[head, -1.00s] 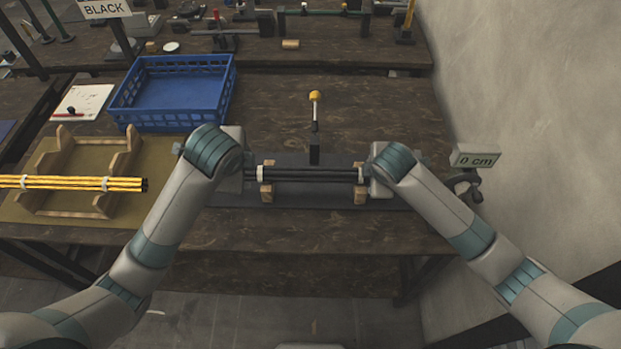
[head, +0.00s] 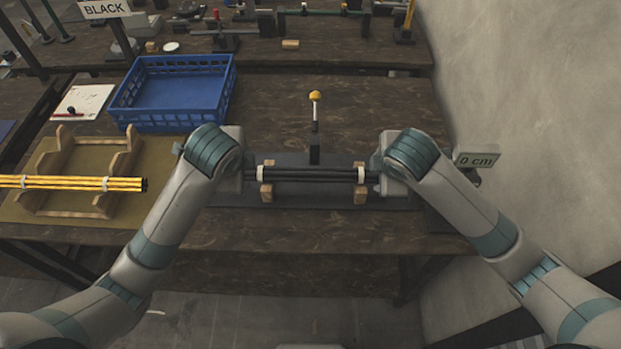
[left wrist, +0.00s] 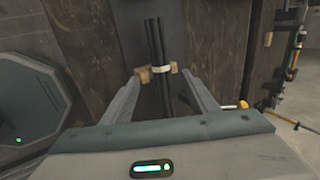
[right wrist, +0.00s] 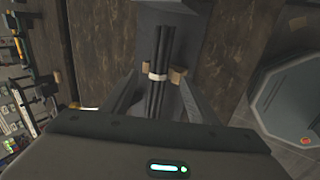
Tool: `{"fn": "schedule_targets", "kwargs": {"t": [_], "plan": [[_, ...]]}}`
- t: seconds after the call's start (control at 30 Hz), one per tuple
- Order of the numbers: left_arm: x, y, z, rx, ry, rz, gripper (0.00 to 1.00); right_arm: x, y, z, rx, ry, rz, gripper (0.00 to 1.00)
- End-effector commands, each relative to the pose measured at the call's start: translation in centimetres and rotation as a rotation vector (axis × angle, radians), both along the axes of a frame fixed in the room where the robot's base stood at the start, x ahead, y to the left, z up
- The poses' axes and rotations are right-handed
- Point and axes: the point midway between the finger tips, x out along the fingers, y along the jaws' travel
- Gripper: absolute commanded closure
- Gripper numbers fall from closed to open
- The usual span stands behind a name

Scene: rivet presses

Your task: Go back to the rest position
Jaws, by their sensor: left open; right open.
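A bundle of black rods (head: 312,175) with white bands near its ends lies level across two wooden rests on a dark grey mat (head: 312,198). My left gripper (left wrist: 163,90) is open at the bundle's left end, its fingers spread to either side of the rods without visible contact. My right gripper (right wrist: 158,92) is open at the right end, also with a finger on each side of the rods and a gap. In the head view my wrists hide both sets of fingertips.
A yellow rod bundle (head: 80,183) lies in a wooden cradle (head: 75,207) at left. An empty blue crate (head: 170,125) stands behind it. A yellow-topped post (head: 315,125) rises behind the black bundle.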

Motion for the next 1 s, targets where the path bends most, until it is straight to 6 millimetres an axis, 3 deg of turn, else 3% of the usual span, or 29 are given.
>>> {"fn": "schedule_targets", "kwargs": {"t": [0.77, 1.0], "plan": [[-0.2, 0.0, -0.2, -0.006, 0.002, 0.006, 0.46, -0.5, 0.1, 0.4, 0.006, 0.002, -0.004, 0.46], [-2.5, -0.2, -2.1, -0.082, 0.027, 0.091, 0.46, -2.8, 0.9, -1.3, 0.092, 0.025, -0.074, 0.46]]}}
